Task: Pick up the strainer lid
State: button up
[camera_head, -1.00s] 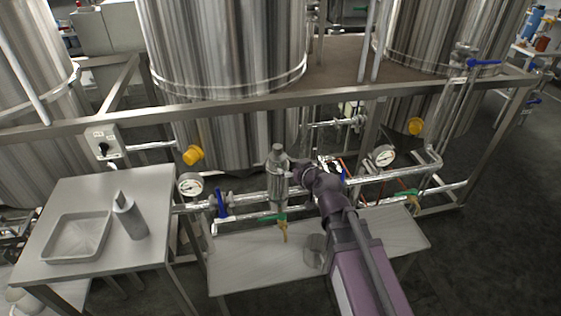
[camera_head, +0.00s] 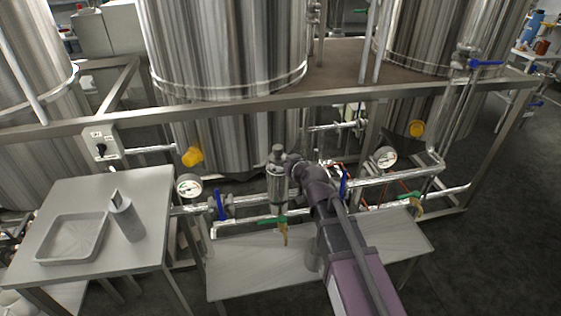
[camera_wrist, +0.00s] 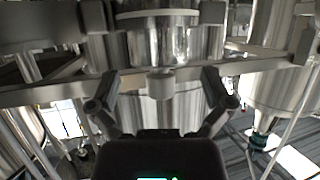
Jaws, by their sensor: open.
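The strainer is an upright metal cylinder (camera_head: 277,182) on the pipe line in front of the middle tank. Its lid (camera_head: 278,151) sits on top. My gripper (camera_head: 287,163) is just right of the lid in the head view; its fingers are too small there to make out clearly. In the wrist view my gripper (camera_wrist: 159,86) has its two dark fingers spread wide. A short pale cylinder (camera_wrist: 160,84), which looks like the lid's top, stands between them.
A steel table (camera_head: 150,195) at left bears a shallow tray (camera_head: 44,246) and a grey bottle (camera_head: 127,222). A lower bench (camera_head: 245,270) stands below the strainer. Pipes, a blue valve handle (camera_head: 219,205), gauges (camera_head: 188,187) and a frame rail (camera_head: 240,106) surround the strainer.

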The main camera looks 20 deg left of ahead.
aim_at(281, 160)
jog(key=b+x, duration=0.1)
jog(key=x, duration=0.2)
jog(key=shift+w+d+f, duration=0.1)
jog(key=shift+w+f, duration=0.05)
jog(key=shift+f, duration=0.1)
jog(key=shift+b+x, duration=0.4)
jog(key=shift+x, duration=0.35)
jog(key=shift+r, duration=0.1)
jog(key=c, duration=1.1)
